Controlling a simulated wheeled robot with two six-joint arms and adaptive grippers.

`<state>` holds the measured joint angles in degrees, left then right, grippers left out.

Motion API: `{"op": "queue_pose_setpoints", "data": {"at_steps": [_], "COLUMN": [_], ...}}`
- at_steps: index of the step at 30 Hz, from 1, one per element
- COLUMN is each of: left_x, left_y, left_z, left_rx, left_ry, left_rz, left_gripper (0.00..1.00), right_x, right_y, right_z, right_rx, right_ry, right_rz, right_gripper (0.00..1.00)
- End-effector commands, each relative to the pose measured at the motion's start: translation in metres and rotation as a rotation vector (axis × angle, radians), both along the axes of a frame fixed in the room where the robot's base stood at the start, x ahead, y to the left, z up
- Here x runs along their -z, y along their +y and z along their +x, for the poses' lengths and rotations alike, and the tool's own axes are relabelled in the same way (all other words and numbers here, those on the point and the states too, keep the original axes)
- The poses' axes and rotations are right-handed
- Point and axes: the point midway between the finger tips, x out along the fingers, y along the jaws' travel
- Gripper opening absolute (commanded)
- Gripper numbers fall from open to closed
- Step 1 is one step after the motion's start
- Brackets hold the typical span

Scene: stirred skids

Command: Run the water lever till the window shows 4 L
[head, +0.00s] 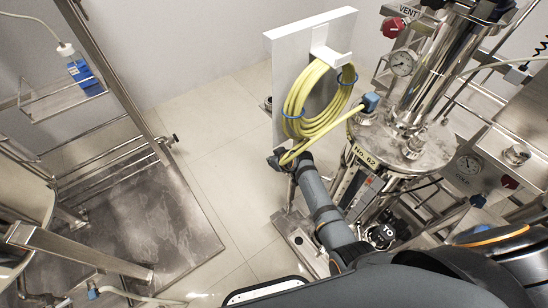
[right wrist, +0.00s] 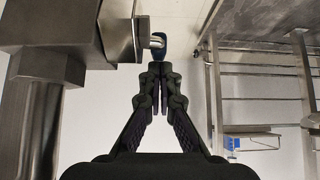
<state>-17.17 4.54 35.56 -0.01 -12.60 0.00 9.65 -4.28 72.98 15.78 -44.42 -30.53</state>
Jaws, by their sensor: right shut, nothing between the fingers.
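My right gripper (head: 279,160) is at the end of my arm, just below the coiled yellow hose in the head view, and is small there. In the right wrist view its two fingers (right wrist: 160,72) are shut with nothing between them. A small blue-tipped lever (right wrist: 158,46) on a steel fitting is just beyond the fingertips; I cannot tell whether they touch it. The steel vessel (head: 405,150) bears a "No. 62" label (head: 365,157). I cannot make out a litre window or read any level. My left gripper is not in view.
The yellow hose (head: 308,100) hangs on a white panel (head: 290,55) close above my right gripper. A dial gauge (head: 402,63) and a red vent knob (head: 393,27) are at the upper right. A steel rack (head: 120,80) stands left. Tiled floor (head: 225,150) between is clear.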

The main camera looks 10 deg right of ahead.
Motion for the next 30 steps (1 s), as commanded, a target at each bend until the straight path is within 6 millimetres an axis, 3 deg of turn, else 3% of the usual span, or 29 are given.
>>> {"op": "queue_pose_setpoints", "data": {"at_steps": [23,30], "left_x": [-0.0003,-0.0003], "left_y": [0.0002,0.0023], "left_z": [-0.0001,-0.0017], "left_rx": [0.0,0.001], "left_ry": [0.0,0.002], "left_rz": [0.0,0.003], "left_gripper": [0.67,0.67], "right_x": [0.008,-0.0011], "right_y": [0.0003,-0.0033], "right_z": [0.0009,-0.0067], "right_rx": [0.0,0.001], "right_ry": [0.001,0.0], "right_rz": [0.0,-0.001], "right_gripper": [0.0,0.0]}}
